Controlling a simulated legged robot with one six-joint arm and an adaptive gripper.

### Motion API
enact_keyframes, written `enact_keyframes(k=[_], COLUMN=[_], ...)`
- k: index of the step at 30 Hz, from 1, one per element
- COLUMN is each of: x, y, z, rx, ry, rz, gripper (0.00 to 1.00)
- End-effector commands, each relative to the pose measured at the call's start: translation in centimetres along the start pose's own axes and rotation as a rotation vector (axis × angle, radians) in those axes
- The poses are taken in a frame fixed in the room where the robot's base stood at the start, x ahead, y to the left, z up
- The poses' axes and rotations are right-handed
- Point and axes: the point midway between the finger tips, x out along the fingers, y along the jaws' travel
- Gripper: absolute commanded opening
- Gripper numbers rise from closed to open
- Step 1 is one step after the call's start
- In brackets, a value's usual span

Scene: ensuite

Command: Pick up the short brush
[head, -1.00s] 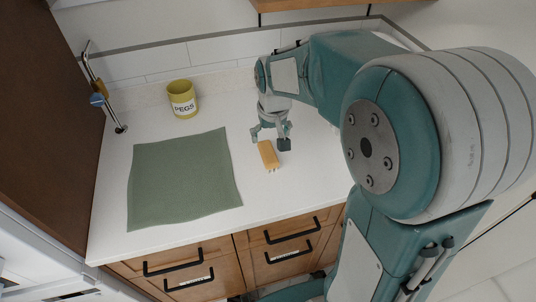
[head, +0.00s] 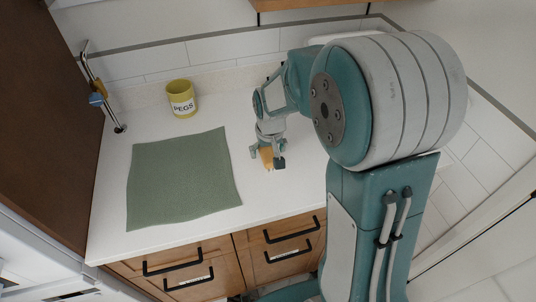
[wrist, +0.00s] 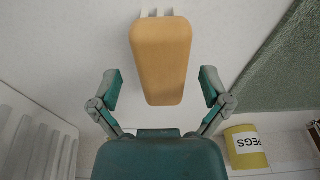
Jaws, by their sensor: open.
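The short brush shows as an orange-tan wooden block (wrist: 161,62) with pale bristle tufts at its far end in the wrist view. It lies on the white counter. In the head view the brush (head: 267,158) is partly hidden behind my gripper (head: 267,158). In the wrist view my gripper (wrist: 160,92) is open, with one finger on each side of the brush's near end. Gaps show between the fingers and the brush, and nothing is held.
A green cloth (head: 183,178) lies left of the brush on the counter (head: 225,115). A yellow pot labelled PEGS (head: 181,98) stands behind the cloth. A metal stand (head: 103,95) is at the far left. Drawers with black handles (head: 180,262) are below the counter's front edge.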

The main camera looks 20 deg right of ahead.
Motion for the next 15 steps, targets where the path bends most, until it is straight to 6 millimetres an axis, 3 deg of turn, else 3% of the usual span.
enact_keyframes(k=[15], x=[0.45], y=[0.05], z=[0.08], rx=[0.0], ry=[0.0], rz=[-0.001], gripper=[0.97])
